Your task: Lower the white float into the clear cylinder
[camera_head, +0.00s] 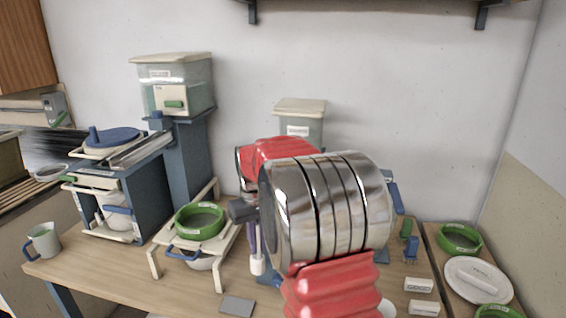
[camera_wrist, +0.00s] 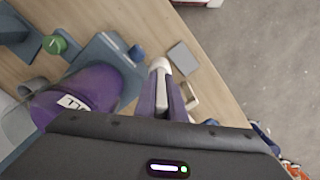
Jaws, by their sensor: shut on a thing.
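The white float (camera_wrist: 160,64) is held in my gripper (camera_wrist: 162,88); its pale end sticks out past the purple fingers in the wrist view. In the head view the float (camera_head: 258,265) hangs below my gripper (camera_head: 254,240), left of my large silver arm joint. It looks apart from the things around it. A purple rounded vessel (camera_wrist: 78,95) with a white label lies left of the fingers in the wrist view. I cannot tell whether it is the clear cylinder. No clear cylinder shows plainly in the head view, where my arm hides the middle of the bench.
A white rack with a green-rimmed sieve (camera_head: 200,222) stands left of the float. A grey plate (camera_head: 237,305) lies flat on the wooden bench. A blue stand (camera_wrist: 112,62) is beside the purple vessel. White labelled blocks (camera_head: 419,286) sit at right, near a white oval dish (camera_head: 478,280).

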